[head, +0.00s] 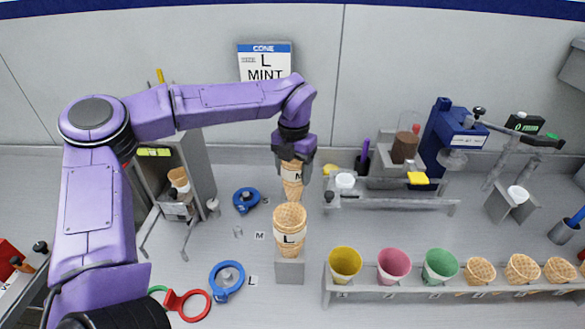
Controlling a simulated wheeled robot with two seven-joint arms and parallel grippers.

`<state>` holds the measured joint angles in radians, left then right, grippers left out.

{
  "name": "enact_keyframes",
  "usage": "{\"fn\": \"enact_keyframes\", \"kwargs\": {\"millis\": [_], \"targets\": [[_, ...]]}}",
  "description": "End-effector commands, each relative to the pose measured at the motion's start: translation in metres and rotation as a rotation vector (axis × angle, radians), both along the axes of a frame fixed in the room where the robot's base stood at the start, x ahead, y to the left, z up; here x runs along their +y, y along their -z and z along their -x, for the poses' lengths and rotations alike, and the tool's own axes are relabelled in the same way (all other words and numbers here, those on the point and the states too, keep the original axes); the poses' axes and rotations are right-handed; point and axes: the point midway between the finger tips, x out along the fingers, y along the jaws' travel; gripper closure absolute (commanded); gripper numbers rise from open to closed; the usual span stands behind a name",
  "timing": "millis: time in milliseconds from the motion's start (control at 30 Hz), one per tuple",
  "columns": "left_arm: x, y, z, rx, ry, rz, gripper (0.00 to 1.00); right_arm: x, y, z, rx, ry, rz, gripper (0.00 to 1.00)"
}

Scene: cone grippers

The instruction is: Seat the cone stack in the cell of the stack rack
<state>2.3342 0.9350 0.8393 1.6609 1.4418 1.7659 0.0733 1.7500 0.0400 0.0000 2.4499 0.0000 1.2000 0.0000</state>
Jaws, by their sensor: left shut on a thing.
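My left gripper (294,152) reaches in from the upper left and is shut on a waffle cone piece marked M (292,190), holding it upright. Directly below it in the picture is a wider waffle cone piece marked L (290,222), over a small grey block holder (289,272). I cannot tell whether the M and L pieces touch. A long grey rack (430,293) with several marked places stands at the lower right. I cannot tell which holder is the stack rack. My right gripper is not in view.
The long rack holds yellow (345,262), pink (394,264) and green (440,264) cups and several waffle cones. Blue rings (226,280) lie left of the block. A grey dispenser (172,190) stands at left, and a wall sign (265,62) reads CONE L MINT.

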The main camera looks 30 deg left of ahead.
Motion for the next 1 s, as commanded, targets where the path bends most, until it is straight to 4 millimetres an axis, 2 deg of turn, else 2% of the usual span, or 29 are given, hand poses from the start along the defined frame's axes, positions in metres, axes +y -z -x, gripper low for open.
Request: {"fn": "enact_keyframes", "kwargs": {"millis": [33, 200, 400, 567, 800, 833, 900, 933, 1000], "targets": [[0.000, 0.009, 0.000, 0.000, 0.000, 0.000, 0.54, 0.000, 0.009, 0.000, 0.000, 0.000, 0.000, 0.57], [0.001, 0.026, 0.000, 0.000, -0.001, 0.001, 0.54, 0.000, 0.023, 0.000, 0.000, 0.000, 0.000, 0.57], [0.000, 0.043, 0.000, 0.001, 0.000, 0.000, 0.54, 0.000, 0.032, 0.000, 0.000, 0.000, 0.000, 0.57], [0.000, 0.050, 0.000, 0.000, 0.000, 0.000, 0.54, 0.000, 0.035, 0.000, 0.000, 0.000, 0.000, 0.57], [0.000, 0.050, 0.000, 0.000, 0.000, 0.000, 0.54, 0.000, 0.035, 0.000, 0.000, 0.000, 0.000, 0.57], [0.000, 0.050, 0.000, 0.000, 0.000, 0.000, 0.33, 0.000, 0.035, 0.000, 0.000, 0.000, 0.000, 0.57], [0.000, 0.050, 0.000, 0.000, 0.000, 0.000, 0.11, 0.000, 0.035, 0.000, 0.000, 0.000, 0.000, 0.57], [0.000, 0.050, 0.000, 0.000, 0.000, 0.000, 0.07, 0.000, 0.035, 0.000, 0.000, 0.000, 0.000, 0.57], [0.000, 0.050, 0.000, 0.000, 0.000, 0.000, 0.07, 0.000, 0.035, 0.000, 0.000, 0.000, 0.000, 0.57]]}}
